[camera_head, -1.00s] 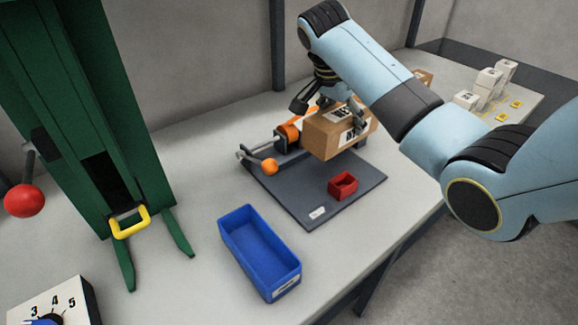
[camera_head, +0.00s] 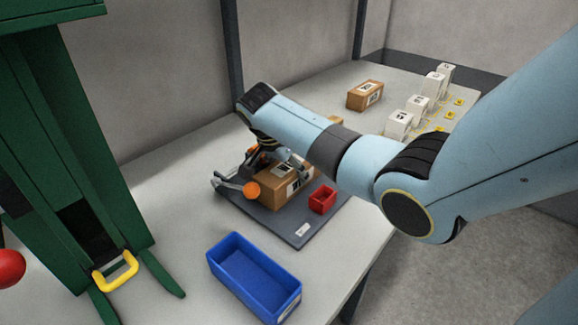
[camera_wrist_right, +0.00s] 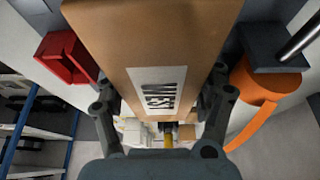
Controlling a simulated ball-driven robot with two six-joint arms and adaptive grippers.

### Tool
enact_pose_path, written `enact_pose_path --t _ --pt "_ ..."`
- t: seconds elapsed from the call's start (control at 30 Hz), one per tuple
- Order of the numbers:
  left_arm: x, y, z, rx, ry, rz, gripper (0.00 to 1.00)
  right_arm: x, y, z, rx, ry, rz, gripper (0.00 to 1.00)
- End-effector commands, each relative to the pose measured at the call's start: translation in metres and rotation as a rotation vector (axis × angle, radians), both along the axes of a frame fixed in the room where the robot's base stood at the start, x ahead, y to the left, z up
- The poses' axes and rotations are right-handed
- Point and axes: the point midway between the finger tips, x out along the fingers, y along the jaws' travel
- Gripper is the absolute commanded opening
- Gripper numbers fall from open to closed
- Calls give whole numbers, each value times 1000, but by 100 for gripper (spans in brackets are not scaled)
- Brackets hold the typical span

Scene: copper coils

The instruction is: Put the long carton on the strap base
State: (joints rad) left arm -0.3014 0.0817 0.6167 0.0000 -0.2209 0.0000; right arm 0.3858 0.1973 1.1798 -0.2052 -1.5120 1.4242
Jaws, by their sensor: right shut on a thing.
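The long carton (camera_head: 285,190) is brown with a printed label. It is low over the dark grey strap base (camera_head: 295,228), behind the small red bin; I cannot tell whether it rests on the plate. My right gripper (camera_head: 278,160) is shut on the carton from above, and its fingers flank the carton (camera_wrist_right: 150,35) in the right wrist view. The orange strap roll (camera_wrist_right: 262,82) is beside the right finger in the wrist view. My arm hides part of the base. My left gripper is out of view.
The red bin (camera_head: 322,199) is close beside the carton. A blue bin (camera_head: 255,278) stands in front on the table. A green frame (camera_head: 90,150) is at left. Another brown carton (camera_head: 365,95) and several white boxes (camera_head: 398,125) stand at the back right.

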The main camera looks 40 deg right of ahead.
Motion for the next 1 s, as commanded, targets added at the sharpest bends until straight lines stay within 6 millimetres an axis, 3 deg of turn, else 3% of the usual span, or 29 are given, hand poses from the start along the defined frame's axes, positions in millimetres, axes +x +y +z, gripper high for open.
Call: enact_pose_path --t 0.27,0.3,0.5,0.83,1.0 --pt "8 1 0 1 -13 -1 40 1 0 0 -1 -2 1 21" --pt "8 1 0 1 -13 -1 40 0 0 -1 -1 -1 0 71" --pt "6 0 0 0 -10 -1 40 0 0 -1 -1 -1 0 96" --pt "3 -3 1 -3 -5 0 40 1 1 3 -1 -2 1 96" --pt "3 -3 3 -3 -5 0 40 0 11 28 -1 -5 2 96"
